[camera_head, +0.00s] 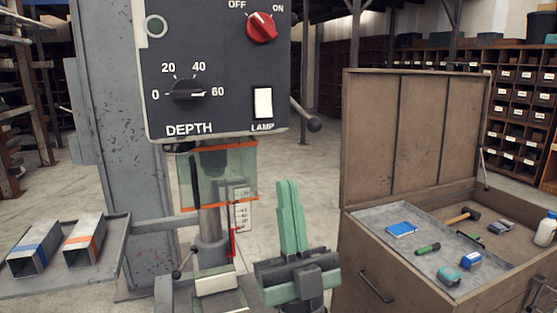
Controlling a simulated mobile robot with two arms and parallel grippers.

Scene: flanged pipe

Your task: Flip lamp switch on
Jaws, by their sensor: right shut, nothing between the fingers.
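The lamp switch (263,102) is a white rocker in a dark frame, above the word LAMP at the lower right of the dark control panel (215,58). I cannot tell which way the rocker is tipped. My right gripper (288,184) has green fingers that point up and are shut together with nothing between them. In the picture its tips are below and a little to the right of the switch, apart from it. My left gripper is not in view.
The panel also carries a red OFF/ON knob (262,27) and a black DEPTH dial (188,91). A lever with a ball end (313,124) sticks out at the panel's right. A clear guard (222,172) hangs below. An open tool chest (400,252) stands on the right.

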